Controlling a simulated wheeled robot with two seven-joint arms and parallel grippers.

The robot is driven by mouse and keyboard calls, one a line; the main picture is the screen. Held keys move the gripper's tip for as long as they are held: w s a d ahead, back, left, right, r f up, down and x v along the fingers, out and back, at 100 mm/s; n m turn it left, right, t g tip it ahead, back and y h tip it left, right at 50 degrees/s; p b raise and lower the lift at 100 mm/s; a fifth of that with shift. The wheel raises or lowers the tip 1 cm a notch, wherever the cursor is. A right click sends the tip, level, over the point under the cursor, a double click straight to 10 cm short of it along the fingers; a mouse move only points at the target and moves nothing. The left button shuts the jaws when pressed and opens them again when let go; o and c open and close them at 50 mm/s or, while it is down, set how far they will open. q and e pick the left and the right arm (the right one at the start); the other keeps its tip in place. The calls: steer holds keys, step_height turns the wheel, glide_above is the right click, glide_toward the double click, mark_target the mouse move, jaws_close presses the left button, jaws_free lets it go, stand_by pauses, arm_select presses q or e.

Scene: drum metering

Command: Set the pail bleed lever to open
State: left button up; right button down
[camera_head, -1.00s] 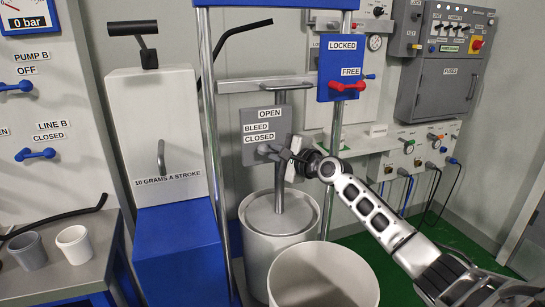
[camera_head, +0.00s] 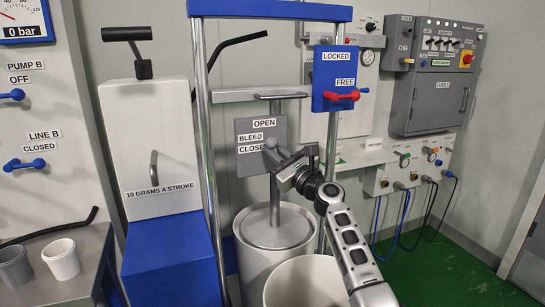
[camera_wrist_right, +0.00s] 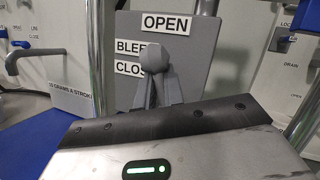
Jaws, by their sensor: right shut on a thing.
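The grey bleed plate (camera_head: 246,131) with OPEN, BLEED and CLOSED labels stands above the white pail (camera_head: 272,240). Its grey bleed lever (camera_wrist_right: 155,58) has its rounded end between the OPEN and CLOSED labels in height, covering the ends of BLEED and CLOSED in the wrist view. My right gripper (camera_head: 274,152) reaches in from the lower right and is shut on the lever; the fingers also show in the wrist view (camera_wrist_right: 158,92). The lever's pivot and the exact grip are partly hidden. My left gripper is not in view.
A blue LOCKED/FREE plate (camera_head: 334,78) with a red handle (camera_head: 342,96) hangs to the upper right. A blue-topped frame post (camera_head: 203,150) stands to the left. A second white container (camera_head: 305,284) stands in front, under my right arm.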

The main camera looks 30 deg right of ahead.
steer(key=shift+s+d+r+m+t+h, duration=0.15)
steer(key=shift+m+h, duration=0.3)
steer(key=shift+m, duration=0.45)
steer(key=shift+w+d+r+m+t+h, duration=0.15)
steer(key=shift+m+t+h, duration=0.2)
steer(key=shift+m, duration=0.55)
steer(key=shift+s+d+r+m+t+h, duration=0.15)
steer(key=shift+m+h, duration=0.35)
steer(key=shift+m, duration=0.4)
steer(key=shift+d+f, duration=0.1)
steer(key=c, duration=1.5)
jaws_free()
steer(key=b+v, duration=0.1)
steer(key=v, duration=1.5)
steer(key=shift+b, duration=0.4)
